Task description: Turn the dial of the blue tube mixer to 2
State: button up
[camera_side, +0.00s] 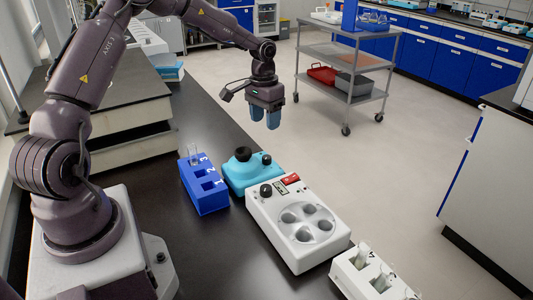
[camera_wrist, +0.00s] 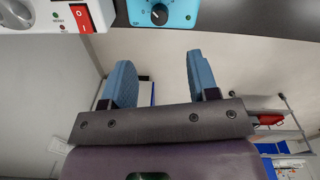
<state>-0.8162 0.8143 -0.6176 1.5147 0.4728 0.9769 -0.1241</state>
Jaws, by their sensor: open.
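The blue tube mixer (camera_side: 248,172) stands on the black bench between a blue rack and a white machine. In the side view a black cup (camera_side: 243,154) sits on its top. In the wrist view its light-blue front (camera_wrist: 182,14) is cut off by the top edge. Its black dial (camera_wrist: 159,14) shows there, with marks around it too small to read. My gripper (camera_side: 265,115) hangs in the air behind the mixer in the side view. In the wrist view my gripper (camera_wrist: 160,78) has its two blue fingers apart and empty, not touching the dial.
A blue rack (camera_side: 205,190) numbered 1 to 3 holds a tube left of the mixer. A white machine (camera_side: 297,225) with a red switch (camera_side: 290,179) stands close on its right. A white rack (camera_side: 350,282) is at the front. Open floor lies beyond the bench edge.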

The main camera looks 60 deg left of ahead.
aim_at(266, 156)
jog(key=f, duration=1.1)
jog(key=shift+d+f, duration=0.25)
jog(key=shift+d, duration=0.05)
jog(key=shift+c, duration=0.2)
jog(key=c, duration=0.9)
